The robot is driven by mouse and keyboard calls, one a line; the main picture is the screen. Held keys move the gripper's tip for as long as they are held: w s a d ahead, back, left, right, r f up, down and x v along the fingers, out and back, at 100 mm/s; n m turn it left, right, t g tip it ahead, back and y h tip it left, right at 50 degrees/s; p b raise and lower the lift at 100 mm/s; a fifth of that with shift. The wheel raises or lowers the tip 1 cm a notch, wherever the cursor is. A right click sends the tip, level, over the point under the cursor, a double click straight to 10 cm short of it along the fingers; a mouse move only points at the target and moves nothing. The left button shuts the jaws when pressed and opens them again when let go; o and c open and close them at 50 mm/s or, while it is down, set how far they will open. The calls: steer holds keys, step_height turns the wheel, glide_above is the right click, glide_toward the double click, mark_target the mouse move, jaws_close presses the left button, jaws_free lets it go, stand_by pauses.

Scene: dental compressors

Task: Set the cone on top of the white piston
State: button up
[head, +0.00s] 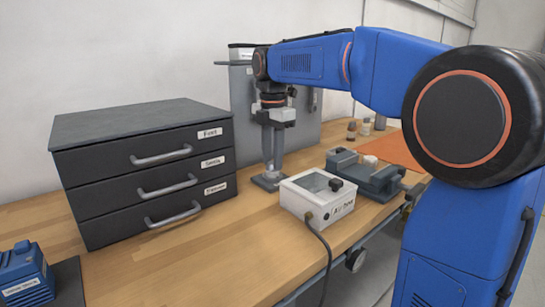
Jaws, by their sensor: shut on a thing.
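My gripper (275,120) hangs from the blue arm, pointing down, in the middle of the head view. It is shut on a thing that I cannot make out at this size. A grey upright column with a flat foot (268,182) shows directly below it; whether they touch is unclear. I cannot pick out the cone for certain. Small pieces stand at the back of the bench, one with a brown top (351,130) and a pale one (366,127). I cannot tell whether either is the white piston.
A dark three-drawer cabinet (143,165) stands left. A white box with a black knob (317,197) and a grey-blue vise-like device (365,174) stand right of the column. An orange mat (385,147) lies behind. Bare wood (200,240) is free in front.

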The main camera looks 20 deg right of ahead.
stand_by(0.9)
steer(key=o, duration=1.6)
steer(key=shift+r, duration=3.5)
